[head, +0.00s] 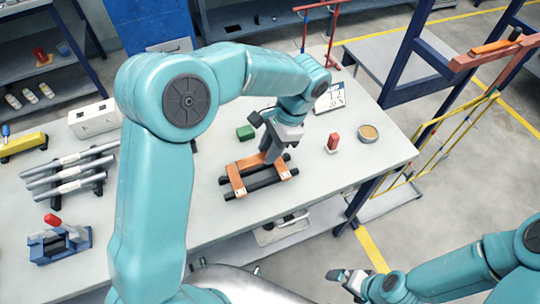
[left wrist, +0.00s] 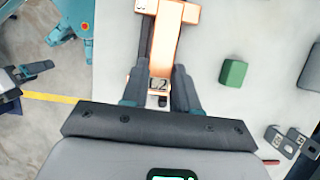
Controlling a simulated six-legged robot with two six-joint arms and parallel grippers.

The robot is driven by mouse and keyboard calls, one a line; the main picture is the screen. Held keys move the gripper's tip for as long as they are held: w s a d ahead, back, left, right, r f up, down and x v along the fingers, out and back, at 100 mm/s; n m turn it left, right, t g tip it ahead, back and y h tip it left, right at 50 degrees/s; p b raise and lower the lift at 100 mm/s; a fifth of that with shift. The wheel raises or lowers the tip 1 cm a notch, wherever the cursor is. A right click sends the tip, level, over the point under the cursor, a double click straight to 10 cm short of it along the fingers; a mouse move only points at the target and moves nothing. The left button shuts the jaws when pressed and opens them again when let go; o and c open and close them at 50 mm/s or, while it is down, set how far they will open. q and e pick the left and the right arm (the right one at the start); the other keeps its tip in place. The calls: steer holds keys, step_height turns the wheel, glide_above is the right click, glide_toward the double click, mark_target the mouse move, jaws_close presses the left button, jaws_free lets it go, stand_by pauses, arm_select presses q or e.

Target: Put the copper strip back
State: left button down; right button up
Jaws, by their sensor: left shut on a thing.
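A copper strip (left wrist: 165,50) runs away from my left gripper (left wrist: 158,92) in the left wrist view; the gripper is shut on its near end, beside a "2" label. In the head view my left gripper (head: 272,155) points down at the low black rack (head: 262,184). The held strip (head: 256,162) extends left along the rack's back rail. Another copper strip (head: 236,180) lies across the left rails, and a copper piece (head: 285,171) shows at the right. I cannot tell whether the held strip rests on the rack. My right gripper (head: 347,280) is off the table's front; its jaw opening is unclear.
A green block (head: 245,133) is behind the rack. A red-topped item (head: 333,142) and a round dish (head: 368,133) stand right. A rack of grey bars (head: 70,172) and a blue clamp (head: 60,243) are left. Bare table surrounds the black rack.

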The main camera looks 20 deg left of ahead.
arm_select(q)
step_height(320, 180, down, 4)
steer(key=shift+w+a+r, duration=0.1)
steer(key=shift+f, duration=0.4)
steer(key=shift+f, duration=0.4)
steer(key=c, duration=0.8)
jaws_free()
steer(key=shift+c, duration=0.2)
steer(key=v, duration=1.3)
steer(key=shift+a+f, duration=0.1)
